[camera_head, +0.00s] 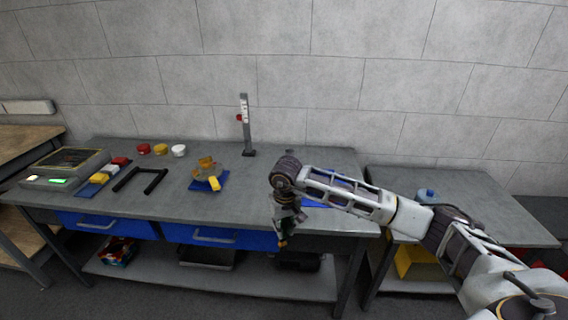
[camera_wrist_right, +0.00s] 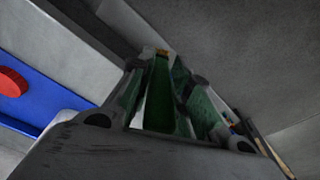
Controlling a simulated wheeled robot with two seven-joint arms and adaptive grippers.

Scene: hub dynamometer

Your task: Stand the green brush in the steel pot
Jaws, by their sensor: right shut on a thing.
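My right gripper (camera_head: 284,236) hangs in front of the bench's front edge, right of the bench middle, pointing down. In the right wrist view its fingers (camera_wrist_right: 165,95) are closed around a long green thing (camera_wrist_right: 160,100), which I take for the green brush; its far end shows a yellow-brown tip. In the head view only a small dark green part shows low at the fingers. I cannot make out the steel pot for certain; my right wrist and forearm hide part of the bench. My left gripper is out of view.
The grey bench (camera_head: 160,203) holds a scale (camera_head: 66,168), a black U-shaped handle (camera_head: 139,181), red, yellow and white round pieces, yellow parts on a blue mat (camera_head: 222,184) and an upright gauge (camera_head: 247,125). A side table (camera_head: 490,210) stands right. The bench's front middle is clear.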

